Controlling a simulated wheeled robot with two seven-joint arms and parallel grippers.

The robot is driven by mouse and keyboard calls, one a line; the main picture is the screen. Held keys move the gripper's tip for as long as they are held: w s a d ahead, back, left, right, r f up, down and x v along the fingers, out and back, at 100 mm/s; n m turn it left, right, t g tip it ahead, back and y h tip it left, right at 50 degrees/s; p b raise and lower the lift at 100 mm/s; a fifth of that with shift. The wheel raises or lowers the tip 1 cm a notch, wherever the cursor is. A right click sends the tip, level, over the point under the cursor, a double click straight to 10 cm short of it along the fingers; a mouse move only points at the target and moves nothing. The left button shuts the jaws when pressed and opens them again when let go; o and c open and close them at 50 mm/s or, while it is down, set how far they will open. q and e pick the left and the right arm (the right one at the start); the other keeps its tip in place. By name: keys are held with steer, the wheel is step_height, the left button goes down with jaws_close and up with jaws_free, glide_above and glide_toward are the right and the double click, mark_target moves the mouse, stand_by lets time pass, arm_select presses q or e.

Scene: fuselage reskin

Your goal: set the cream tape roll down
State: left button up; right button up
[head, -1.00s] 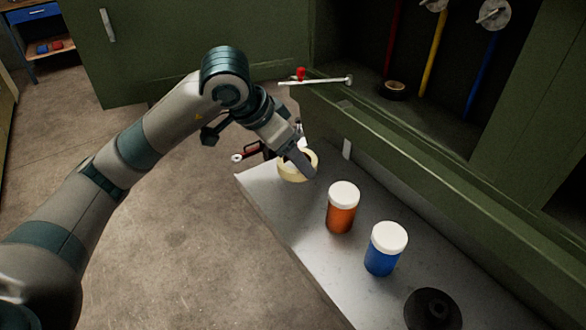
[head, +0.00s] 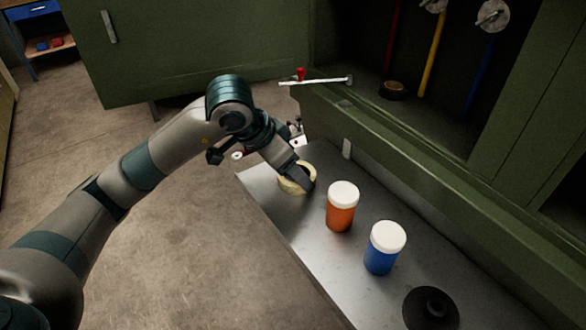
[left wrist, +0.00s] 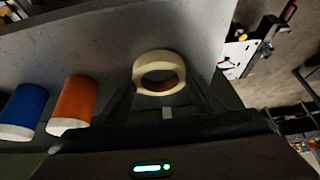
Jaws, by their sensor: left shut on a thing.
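The cream tape roll (head: 286,186) is at the far end of the grey metal shelf, partly hidden by my left gripper (head: 304,180). My left gripper is shut on the roll. In the left wrist view the cream tape roll (left wrist: 144,86) shows its ring face and open hole between the dark fingers. I cannot tell whether the roll touches the shelf (head: 262,187). My right gripper is not in view.
An orange jar (head: 340,214) with a white lid stands nearest the roll. A blue jar (head: 381,258) and a black round part (head: 430,311) stand farther along the shelf. The green cabinet sill (head: 400,165) borders the shelf on the right.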

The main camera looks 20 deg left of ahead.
arm_select(q)
steer(key=shift+f, duration=0.15)
steer(key=o, duration=1)
steer(key=shift+o, duration=0.2)
steer(key=shift+r, duration=0.35)
steer(key=b+v, duration=0.1)
steer(key=v, duration=0.4)
steer(key=shift+a+r, duration=0.1)
steer(key=shift+a, duration=0.05)
steer(key=v, duration=0.6)
steer(key=shift+s+r+b, duration=0.15)
steer(key=shift+r+b, duration=0.05)
steer(key=shift+b, duration=0.2)
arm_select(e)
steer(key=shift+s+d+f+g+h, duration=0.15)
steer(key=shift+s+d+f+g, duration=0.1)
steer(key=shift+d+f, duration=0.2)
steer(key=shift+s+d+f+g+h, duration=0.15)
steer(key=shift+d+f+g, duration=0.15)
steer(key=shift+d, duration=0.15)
